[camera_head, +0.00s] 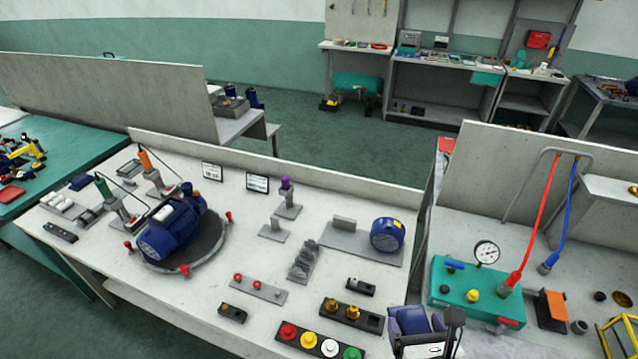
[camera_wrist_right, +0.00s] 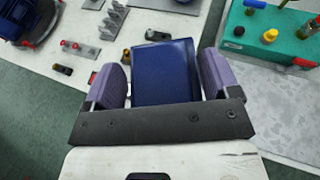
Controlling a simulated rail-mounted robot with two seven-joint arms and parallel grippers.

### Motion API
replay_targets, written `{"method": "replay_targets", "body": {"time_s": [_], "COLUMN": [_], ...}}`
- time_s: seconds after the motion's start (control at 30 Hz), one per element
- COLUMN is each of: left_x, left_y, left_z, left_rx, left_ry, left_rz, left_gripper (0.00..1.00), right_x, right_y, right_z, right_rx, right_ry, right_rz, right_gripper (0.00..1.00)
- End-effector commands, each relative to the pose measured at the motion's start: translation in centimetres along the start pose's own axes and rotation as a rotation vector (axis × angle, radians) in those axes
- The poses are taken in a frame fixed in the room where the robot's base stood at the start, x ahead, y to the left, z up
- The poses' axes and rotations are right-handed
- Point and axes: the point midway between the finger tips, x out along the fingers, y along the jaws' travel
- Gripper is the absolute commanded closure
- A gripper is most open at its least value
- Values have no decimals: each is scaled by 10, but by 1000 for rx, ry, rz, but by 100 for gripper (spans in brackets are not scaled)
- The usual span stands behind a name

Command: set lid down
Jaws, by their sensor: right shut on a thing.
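A dark blue, box-like lid (camera_wrist_right: 165,72) sits between the two purple finger pads of my right gripper (camera_wrist_right: 162,80) in the right wrist view. My right gripper is shut on it. In the head view my right gripper (camera_head: 422,327) is at the bottom, right of centre, by the front right corner of the white workbench (camera_head: 235,240). The lid (camera_head: 408,319) shows there as a dark blue block. How high it is above the bench is hard to tell. A blue pump motor (camera_head: 170,228) rests on a round turntable at the left of the bench. My left gripper is not in view.
A push-button strip (camera_head: 320,341) and a dark strip with brass fittings (camera_head: 352,315) lie just left of my right gripper. A blue round cover (camera_head: 387,234) stands on a grey plate behind. A green gauge box (camera_head: 475,290) is to the right.

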Motion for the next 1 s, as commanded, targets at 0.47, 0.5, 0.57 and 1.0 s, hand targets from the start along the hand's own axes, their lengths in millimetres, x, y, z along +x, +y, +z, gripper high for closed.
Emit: {"method": "replay_targets", "body": {"time_s": [0.47,0.5,0.57,1.0], "left_x": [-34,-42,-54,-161], "left_y": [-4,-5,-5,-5], "left_z": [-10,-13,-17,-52], "left_rx": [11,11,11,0], "left_ry": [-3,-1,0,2], "left_rz": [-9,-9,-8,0], "left_gripper": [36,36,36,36], "right_x": [-13,-15,-20,-63], "right_y": [-1,-1,-1,-1], "right_z": [113,120,131,235], "right_rx": [2,2,3,3], "right_ry": [0,0,0,-1], "right_rz": [-1,-1,-1,-1], "right_gripper": [46,46,46,46]}}
